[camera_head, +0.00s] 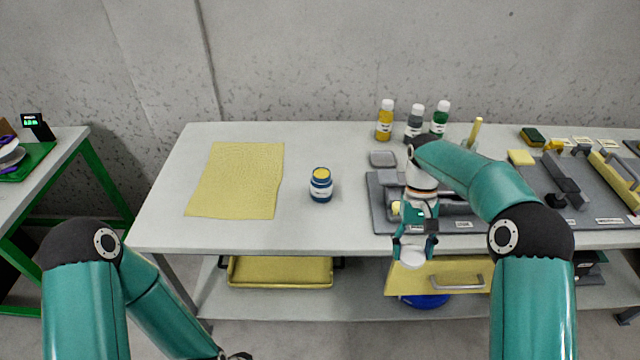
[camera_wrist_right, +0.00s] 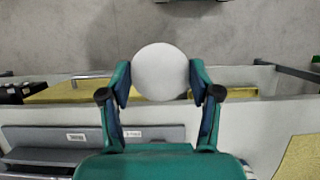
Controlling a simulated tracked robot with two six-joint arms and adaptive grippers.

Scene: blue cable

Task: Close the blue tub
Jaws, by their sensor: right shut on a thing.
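The blue tub (camera_head: 321,190) is a small jar with a white label, upright on the table right of the yellow cloth. Its top shows yellow; I cannot tell whether that is paint or a cover. My right gripper (camera_head: 415,248) is at the table's front edge, right of the tub and apart from it. It is shut on a round white disc (camera_head: 412,257), which looks like a lid. The right wrist view shows the disc (camera_wrist_right: 160,72) between both fingers (camera_wrist_right: 160,95). Of my left gripper only a dark bit (camera_head: 238,356) shows at the bottom edge.
Several bottles, among them a yellow one (camera_head: 385,120), stand at the back. A grey tool tray (camera_head: 383,215) lies behind my right gripper. A yellow cloth (camera_head: 236,180) covers the table's left part. Below are a yellow tray (camera_head: 280,271) and a drawer (camera_head: 455,276). Table around the tub is clear.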

